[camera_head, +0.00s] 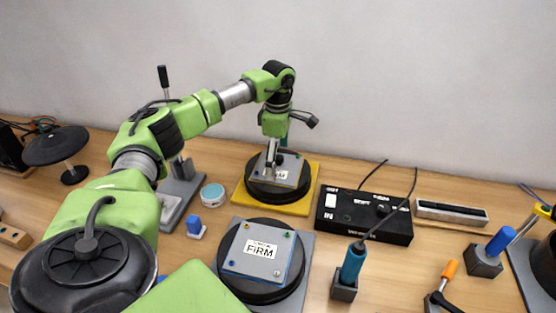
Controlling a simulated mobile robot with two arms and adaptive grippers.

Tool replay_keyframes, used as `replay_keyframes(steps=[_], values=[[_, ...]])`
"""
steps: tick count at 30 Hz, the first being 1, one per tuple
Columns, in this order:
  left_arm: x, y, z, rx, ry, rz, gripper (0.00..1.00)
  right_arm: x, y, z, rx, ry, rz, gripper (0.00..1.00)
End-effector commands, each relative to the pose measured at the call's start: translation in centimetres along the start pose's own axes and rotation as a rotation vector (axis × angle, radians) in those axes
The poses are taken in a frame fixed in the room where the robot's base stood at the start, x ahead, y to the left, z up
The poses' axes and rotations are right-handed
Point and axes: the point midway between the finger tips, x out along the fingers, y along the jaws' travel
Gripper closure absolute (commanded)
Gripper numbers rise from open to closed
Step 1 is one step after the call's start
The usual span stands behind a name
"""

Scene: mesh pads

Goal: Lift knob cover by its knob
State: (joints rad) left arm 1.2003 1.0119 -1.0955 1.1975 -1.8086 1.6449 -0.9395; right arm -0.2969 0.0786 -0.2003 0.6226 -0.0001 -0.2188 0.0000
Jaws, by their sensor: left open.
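A round black cover (257,188) with a grey top plate sits on a yellow square pad (301,206) near the back of the table. Its white label is partly hidden. My left arm reaches in from the left, and my left gripper (271,168) points down over the middle of this cover. The gripper is open, with its fingertips close to the top plate. The knob is largely hidden by the fingers, and I cannot tell if they touch it. My right gripper is not in view.
A second black disc with a plate marked FIRM (261,250) lies in front on a grey pad. A black control box (364,216) stands to the right, with a blue-handled tool (353,262) before it.

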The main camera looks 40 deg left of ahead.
Motion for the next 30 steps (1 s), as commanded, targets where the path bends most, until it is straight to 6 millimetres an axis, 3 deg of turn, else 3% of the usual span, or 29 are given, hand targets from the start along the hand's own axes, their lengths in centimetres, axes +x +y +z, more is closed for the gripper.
replay_keyframes(steps=[8, 11, 20, 30], values=[[0.62, 0.01, 0.03, 0.001, -0.001, 0.001, 0.00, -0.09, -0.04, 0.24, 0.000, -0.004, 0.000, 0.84], [0.60, 0.01, 0.04, 0.001, -0.001, 0.001, 0.21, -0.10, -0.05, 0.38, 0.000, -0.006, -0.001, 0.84], [0.71, -0.04, 0.01, 0.001, 0.001, -0.001, 0.99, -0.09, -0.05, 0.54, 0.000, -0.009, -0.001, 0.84], [0.86, -0.11, -0.03, 0.001, 0.003, -0.004, 1.00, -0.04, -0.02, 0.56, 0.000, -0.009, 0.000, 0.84]])
